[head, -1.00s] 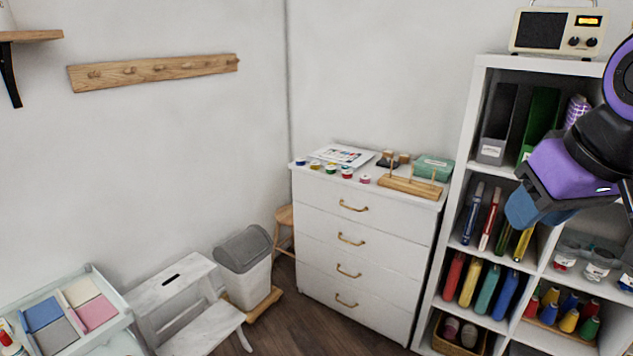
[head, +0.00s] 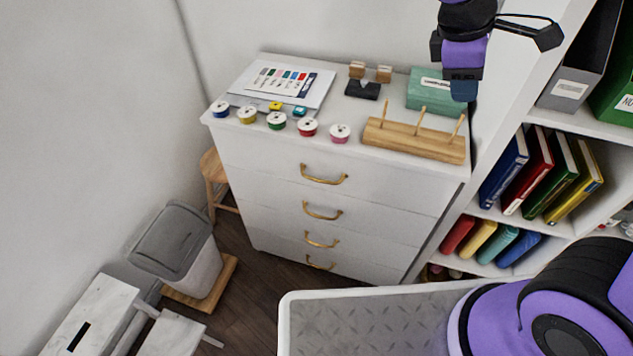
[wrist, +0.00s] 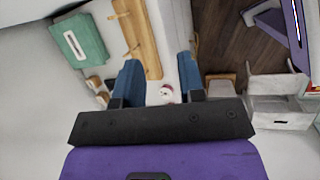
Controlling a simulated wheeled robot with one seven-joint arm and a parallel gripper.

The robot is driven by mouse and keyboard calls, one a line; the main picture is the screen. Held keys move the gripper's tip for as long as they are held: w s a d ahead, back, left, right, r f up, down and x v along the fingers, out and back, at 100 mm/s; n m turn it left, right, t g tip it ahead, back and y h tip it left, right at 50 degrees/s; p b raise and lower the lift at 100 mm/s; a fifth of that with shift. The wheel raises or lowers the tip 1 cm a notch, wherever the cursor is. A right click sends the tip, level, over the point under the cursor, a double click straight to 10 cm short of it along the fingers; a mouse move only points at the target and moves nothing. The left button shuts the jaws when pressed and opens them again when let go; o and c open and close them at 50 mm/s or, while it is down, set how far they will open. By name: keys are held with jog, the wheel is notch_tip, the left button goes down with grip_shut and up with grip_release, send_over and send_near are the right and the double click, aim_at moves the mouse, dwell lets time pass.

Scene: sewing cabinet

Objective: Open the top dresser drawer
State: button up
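The white dresser (head: 404,182) stands against the wall with its drawers flush and shut. The top drawer (head: 260,165) has a curved brass handle (head: 323,176) at the middle of its front. My gripper (head: 462,88) hangs above the right rear of the dresser top, near the green box, away from the handle. In the wrist view, its two blue fingers (wrist: 159,75) are spread apart with nothing held between them. The top drawer's handle cannot be made out in the wrist view.
Thread spools (head: 307,127), a wooden peg rack (head: 414,140), a green box (head: 430,88) and a colour card sit on the dresser. A white shelf (head: 567,117) with books stands close on the right. A bin (head: 180,240) and step stool (head: 95,315) stand at left.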

jog(key=w+a+f+n+h, duration=0.3)
jog(key=w+a+f+n, duration=0.2)
jog(key=f+n, duration=0.1)
jog(key=n+t+y, duration=0.2)
jog(key=n+t, duration=1.3)
jog(key=n, duration=1.6)
send_near(316, 179)
jog(key=x, duration=1)
jog(key=shift+f, duration=0.3)
jog(key=shift+c, duration=0.4)
grip_shut()
